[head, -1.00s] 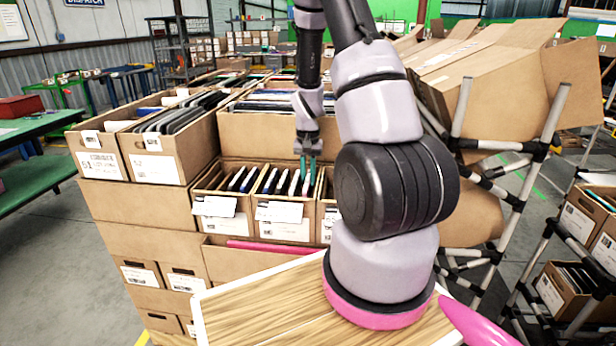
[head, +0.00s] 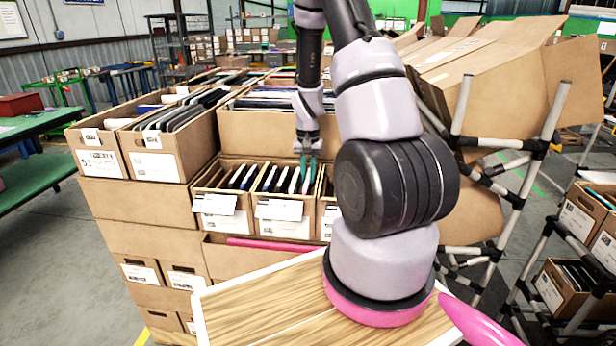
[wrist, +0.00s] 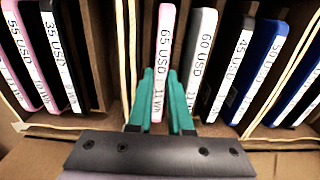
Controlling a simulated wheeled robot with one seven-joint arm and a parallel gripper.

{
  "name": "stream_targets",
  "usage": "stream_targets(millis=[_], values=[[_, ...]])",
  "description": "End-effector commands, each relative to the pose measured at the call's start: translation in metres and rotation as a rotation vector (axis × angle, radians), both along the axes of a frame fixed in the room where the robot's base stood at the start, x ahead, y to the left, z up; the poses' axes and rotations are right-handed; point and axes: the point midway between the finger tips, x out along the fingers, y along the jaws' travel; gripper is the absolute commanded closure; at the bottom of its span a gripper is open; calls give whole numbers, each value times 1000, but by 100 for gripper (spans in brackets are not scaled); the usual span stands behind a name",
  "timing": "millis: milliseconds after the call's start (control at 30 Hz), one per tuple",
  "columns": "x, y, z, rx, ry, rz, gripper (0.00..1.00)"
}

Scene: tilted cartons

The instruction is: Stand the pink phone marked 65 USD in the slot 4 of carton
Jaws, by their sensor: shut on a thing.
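The pink-edged phone marked 65 USD (wrist: 164,52) stands between the two teal fingers of my gripper (wrist: 162,108) in the wrist view. The fingers are shut on its sides. It is at the left end of a carton section, beside a cardboard wall (wrist: 127,50). A white-edged phone marked 60 USD (wrist: 202,55) is just to its right. In the head view my gripper (head: 308,172) is at the right end of the middle small carton (head: 283,229). The held phone's lower end is hidden, and I see no slot numbers.
Phones marked 35 USD (wrist: 62,55), 45 USD (wrist: 241,65) and 50 USD (wrist: 265,70) stand nearby. Another small carton (head: 222,222) of phones adjoins on the left. Larger filled cartons (head: 160,167) stand behind left, and tilted cartons (head: 492,85) on a rack at right.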

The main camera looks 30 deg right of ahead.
Motion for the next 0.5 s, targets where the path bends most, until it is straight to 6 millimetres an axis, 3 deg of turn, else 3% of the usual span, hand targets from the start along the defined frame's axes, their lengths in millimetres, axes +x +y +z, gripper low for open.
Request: stream_targets(millis=[133, 167, 200, 233, 267, 500], values=[[0, 0, 0, 0, 0, 0, 100], [0, 0, 0, 0, 0, 0, 78], [0, 0, 0, 0, 0, 0, 63], [0, 0, 0, 0, 0, 0, 51], [0, 0, 0, 0, 0, 0, 47], [0, 0, 0, 0, 1, -1, 47]])
